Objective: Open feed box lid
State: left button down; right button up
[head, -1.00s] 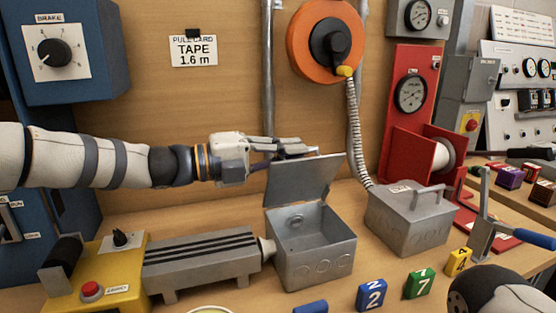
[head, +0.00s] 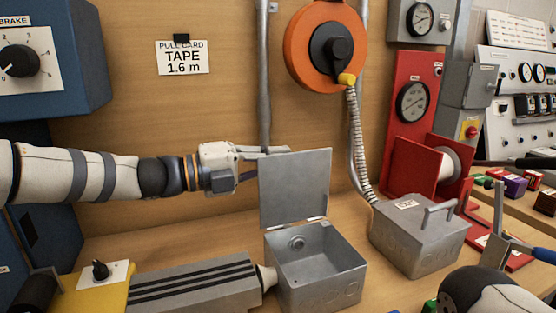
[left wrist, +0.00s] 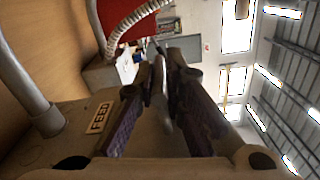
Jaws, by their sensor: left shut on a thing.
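The grey metal feed box (head: 318,280) stands on the bench with its top open, its inside showing. Its hinged lid (head: 297,187) stands up about vertical at the back left of the box. My left gripper (head: 268,151) is at the lid's upper left edge, its fingers partly hidden behind the lid. My right gripper is out of view; only part of my right arm shows at the bottom right.
A second grey box with a handle (head: 418,238) stands right of the feed box. A ribbed grey block (head: 190,286) lies close on the left. An orange reel (head: 325,47) with a hanging hose and vertical pipes are on the wall behind.

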pick_arm(q)
jog(key=shift+w+a, duration=0.15)
jog(key=c, duration=1.7)
grip_release()
jog(key=shift+f, duration=0.1)
jog(key=v, duration=0.7)
jog(key=shift+a, duration=0.25)
